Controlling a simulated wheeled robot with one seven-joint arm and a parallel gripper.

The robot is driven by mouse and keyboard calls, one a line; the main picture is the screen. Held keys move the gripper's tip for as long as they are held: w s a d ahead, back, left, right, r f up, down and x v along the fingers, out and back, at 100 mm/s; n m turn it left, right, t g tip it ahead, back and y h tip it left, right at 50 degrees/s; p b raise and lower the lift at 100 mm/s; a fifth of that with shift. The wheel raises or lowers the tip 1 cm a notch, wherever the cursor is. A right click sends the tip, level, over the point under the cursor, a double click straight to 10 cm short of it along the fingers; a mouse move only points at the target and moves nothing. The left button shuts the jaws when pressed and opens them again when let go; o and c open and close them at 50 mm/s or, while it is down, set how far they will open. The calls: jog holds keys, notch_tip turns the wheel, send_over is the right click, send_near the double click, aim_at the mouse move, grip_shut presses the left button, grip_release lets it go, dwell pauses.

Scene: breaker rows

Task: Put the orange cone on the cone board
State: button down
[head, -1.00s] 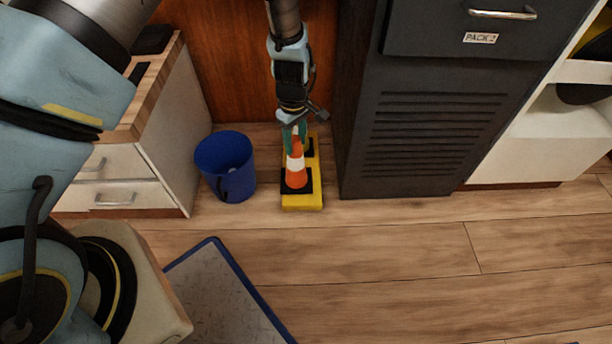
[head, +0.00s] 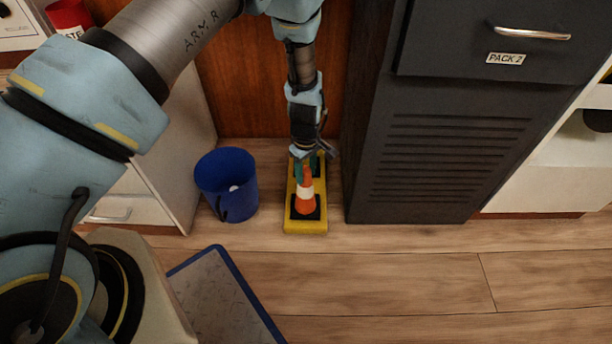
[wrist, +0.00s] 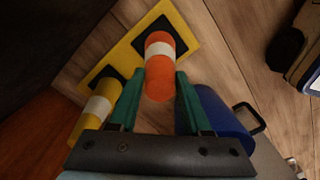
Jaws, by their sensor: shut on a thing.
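The orange cone (head: 306,202) has a white band and stands upright over the near black square of the yellow cone board (head: 306,228). In the wrist view the orange cone (wrist: 159,80) is between the green fingers of my gripper (wrist: 158,92), which are shut on its upper part. I cannot tell whether its base touches the board. My gripper (head: 305,172) comes down from above in the head view. A yellow cone (wrist: 92,112) with a white band is at the other black square, left in the wrist view; my gripper largely hides it in the head view.
A blue bucket (head: 227,186) stands on the floor left of the board. A dark vented cabinet (head: 430,160) stands close on the right, and a brown wood panel (head: 240,95) is behind. A blue-edged grey mat (head: 222,295) lies in front.

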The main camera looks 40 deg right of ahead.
jog(key=shift+f, duration=0.4)
jog(key=shift+c, duration=1.8)
grip_release()
notch_tip(320, 180, up, 12)
jog(key=p, duration=0.4)
jog(key=shift+r, duration=0.15)
